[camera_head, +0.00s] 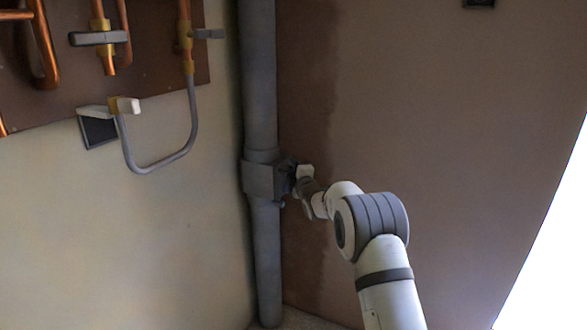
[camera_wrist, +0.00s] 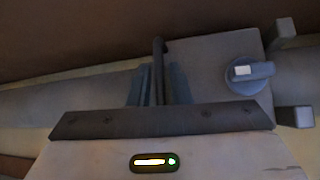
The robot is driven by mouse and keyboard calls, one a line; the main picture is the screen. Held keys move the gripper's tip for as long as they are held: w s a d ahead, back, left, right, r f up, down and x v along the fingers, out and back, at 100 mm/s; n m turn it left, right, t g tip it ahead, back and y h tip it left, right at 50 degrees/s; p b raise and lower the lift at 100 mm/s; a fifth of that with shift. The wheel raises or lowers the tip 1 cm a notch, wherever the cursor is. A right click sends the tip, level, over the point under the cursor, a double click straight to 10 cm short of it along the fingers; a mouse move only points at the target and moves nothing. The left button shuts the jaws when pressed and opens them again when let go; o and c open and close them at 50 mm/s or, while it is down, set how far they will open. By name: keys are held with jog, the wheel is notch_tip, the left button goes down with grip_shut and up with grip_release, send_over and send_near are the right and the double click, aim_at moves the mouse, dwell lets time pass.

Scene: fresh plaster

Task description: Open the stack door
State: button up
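The grey stack pipe (camera_head: 262,80) stands upright in the wall corner. Its boxy access section with the door (camera_head: 260,180) sits about halfway down. My gripper (camera_head: 292,178) is at the right side of this section, partly hidden by its own wrist. In the wrist view the grey door (camera_wrist: 212,75) lies ahead, with a round latch knob with a pale mark (camera_wrist: 248,76) at right. A dark upright bar (camera_wrist: 158,72) shows between my blue-grey fingers (camera_wrist: 160,88), close to both. I cannot tell whether they touch it. The door looks shut against the pipe.
A brown board (camera_head: 150,75) with copper pipes and valves hangs at upper left. A grey hose (camera_head: 165,160) loops below it, near the stack. Plaster wall (camera_head: 430,110) is close behind my arm on the right. Two grey lugs (camera_wrist: 292,116) stick out beside the knob.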

grip_shut()
jog(key=shift+d+f, duration=0.1)
dwell(0.5)
